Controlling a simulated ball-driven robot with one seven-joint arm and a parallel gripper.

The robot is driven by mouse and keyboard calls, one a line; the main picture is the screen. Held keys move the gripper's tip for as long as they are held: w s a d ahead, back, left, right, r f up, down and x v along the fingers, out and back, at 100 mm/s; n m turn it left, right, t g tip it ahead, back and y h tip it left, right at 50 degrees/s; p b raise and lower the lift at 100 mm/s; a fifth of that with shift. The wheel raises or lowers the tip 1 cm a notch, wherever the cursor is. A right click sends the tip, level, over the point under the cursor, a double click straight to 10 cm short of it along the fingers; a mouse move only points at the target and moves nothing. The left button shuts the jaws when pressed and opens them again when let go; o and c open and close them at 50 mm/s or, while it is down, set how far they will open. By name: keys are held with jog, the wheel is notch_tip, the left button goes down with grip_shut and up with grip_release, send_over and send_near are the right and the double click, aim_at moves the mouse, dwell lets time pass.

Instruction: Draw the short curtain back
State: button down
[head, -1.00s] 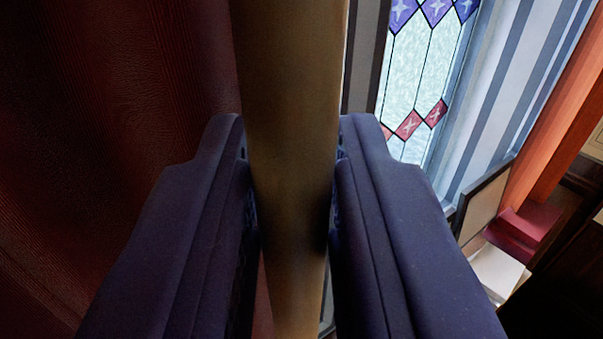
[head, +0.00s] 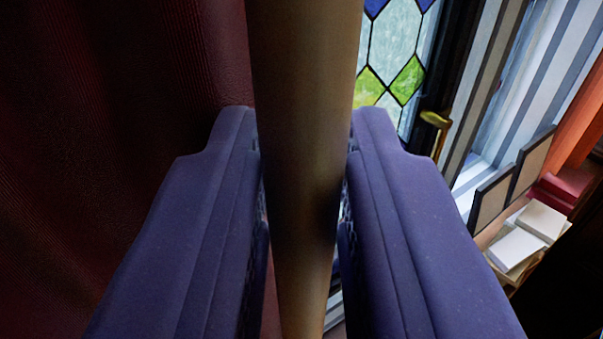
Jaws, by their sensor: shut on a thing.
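A dark red curtain (head: 110,130) fills the left side of the view, hanging in soft folds. My gripper (head: 303,170) has two blue-purple fingers, shut on a brown-gold rod (head: 303,70) that runs from the top to the bottom of the picture between them. The rod stands in front of the curtain's right edge. The ends of the rod are out of view, and I cannot tell how it joins the curtain.
Right of the rod is a leaded stained-glass window (head: 395,55) with a brass handle (head: 435,120) on its dark frame. Farther right are framed panels (head: 492,200), books (head: 518,250), striped wall and an orange-red curtain (head: 580,125).

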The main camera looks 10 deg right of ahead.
aim_at(303, 64)
jog(key=shift+s+a, duration=0.2)
jog(key=shift+a, duration=0.3)
jog(key=shift+r, duration=0.1)
jog(key=c, duration=1.1)
grip_release()
jog(key=shift+c, duration=0.2)
jog(key=r, duration=0.2)
jog(key=s+r, duration=0.1)
jog(key=shift+d+r, duration=0.15)
jog(key=shift+d, duration=0.15)
jog(key=s+d+r+b, duration=0.1)
jog(key=s+d+b, duration=0.1)
jog(key=s+d, duration=0.7)
jog(key=shift+s+d+r+b, duration=0.15)
jog(key=shift+s+r+b, duration=0.2)
jog(key=shift+s, duration=0.9)
